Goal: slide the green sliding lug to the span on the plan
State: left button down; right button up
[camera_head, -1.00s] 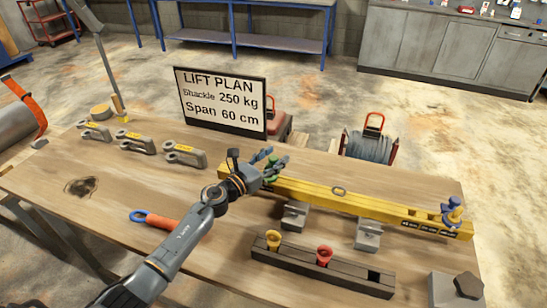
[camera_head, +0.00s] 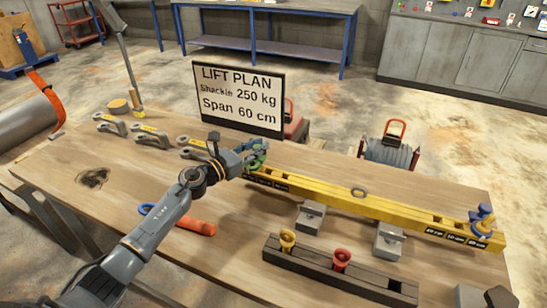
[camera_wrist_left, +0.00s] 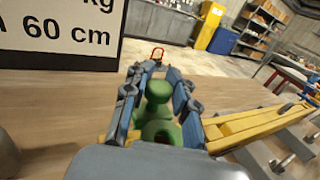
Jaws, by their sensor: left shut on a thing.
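The green sliding lug (camera_head: 261,147) is at the left end of the yellow beam (camera_head: 400,211), partly hidden by my left gripper (camera_head: 256,155). In the left wrist view the green lug (camera_wrist_left: 158,118) stands upright between the blue-grey fingers of my left gripper (camera_wrist_left: 155,80), which is shut on it. A blue lug (camera_head: 483,221) sits at the beam's right end. The plan board (camera_head: 239,98) reads "Shackle 250 kg, Span 60 cm". Dark labels show on the beam's side near both ends; I cannot read them. My right gripper is not in view.
The beam rests on two grey blocks (camera_head: 309,217) (camera_head: 388,241). A dark rack (camera_head: 335,274) with a yellow and a red piece stands in front. Several grey shackles (camera_head: 150,138) lie at the left. An orange-handled tool (camera_head: 192,225) lies beneath my left arm.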

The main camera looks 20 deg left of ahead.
pick_arm(q)
jog(key=shift+s+f, duration=0.1)
jog(key=shift+f, duration=0.15)
jog(key=c, duration=1.2)
grip_release()
jog(key=shift+o, duration=0.7)
jog(key=shift+s+r, duration=0.15)
jog(key=v, duration=1.2)
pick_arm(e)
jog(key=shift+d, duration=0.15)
pick_arm(q)
jog(key=shift+a, duration=0.1)
